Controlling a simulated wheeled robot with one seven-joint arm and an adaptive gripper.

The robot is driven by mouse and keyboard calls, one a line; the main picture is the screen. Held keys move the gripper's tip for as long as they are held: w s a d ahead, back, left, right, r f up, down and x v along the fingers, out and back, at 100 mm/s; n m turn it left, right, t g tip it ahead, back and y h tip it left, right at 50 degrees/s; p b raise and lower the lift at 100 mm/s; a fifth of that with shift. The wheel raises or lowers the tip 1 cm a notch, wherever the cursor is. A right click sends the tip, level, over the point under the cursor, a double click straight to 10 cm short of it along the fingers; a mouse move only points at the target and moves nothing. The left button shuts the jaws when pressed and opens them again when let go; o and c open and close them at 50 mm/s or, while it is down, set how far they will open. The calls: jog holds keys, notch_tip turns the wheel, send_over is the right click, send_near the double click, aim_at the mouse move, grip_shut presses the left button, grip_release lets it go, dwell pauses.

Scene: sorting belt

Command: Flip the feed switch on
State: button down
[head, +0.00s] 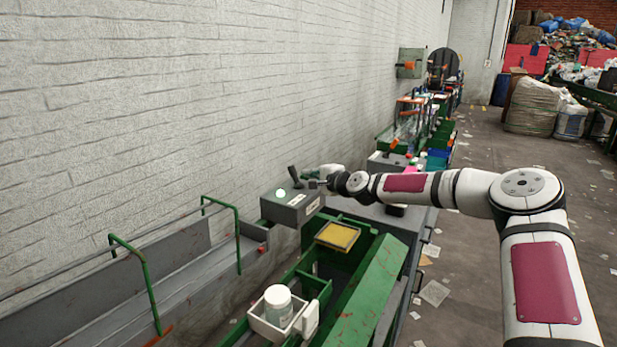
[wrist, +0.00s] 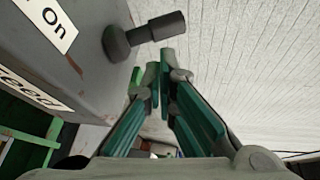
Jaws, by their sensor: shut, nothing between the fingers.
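The feed switch is a grey box (head: 285,211) beside the wall, with a dark lever (head: 293,175) on top and a pale, bright round lamp (head: 280,193). In the wrist view the lever (wrist: 155,31) sticks out from its round base, and the box (wrist: 95,75) carries an "On" label (wrist: 52,22) and a "Feed" label (wrist: 30,88). My gripper (head: 314,184) is at the right of the lever in the head view. In the wrist view its green-sided fingers (wrist: 162,72) are shut and empty, with the tips close to the lever; contact cannot be told.
A yellow-topped tray (head: 338,237) and a white bin (head: 267,327) with a jar (head: 278,305) stand on the green frame in front. A grey belt channel with green rails (head: 238,239) runs at left. The brick wall (head: 150,100) is close behind the box.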

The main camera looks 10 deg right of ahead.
jog(key=shift+s+d+f, duration=0.45)
jog(key=shift+s+d, duration=0.2)
jog(key=shift+d, duration=0.1)
jog(key=shift+s+d+f, duration=0.4)
jog(key=shift+s+d, duration=0.2)
jog(key=shift+d, duration=0.15)
jog(key=shift+s+d+f, duration=0.5)
jog(key=shift+s+d, duration=0.25)
jog(key=shift+d, duration=0.15)
jog(key=shift+s+d+f, duration=0.5)
jog(key=shift+s+d, duration=0.2)
jog(key=shift+d, duration=0.2)
jog(key=shift+s, duration=0.1)
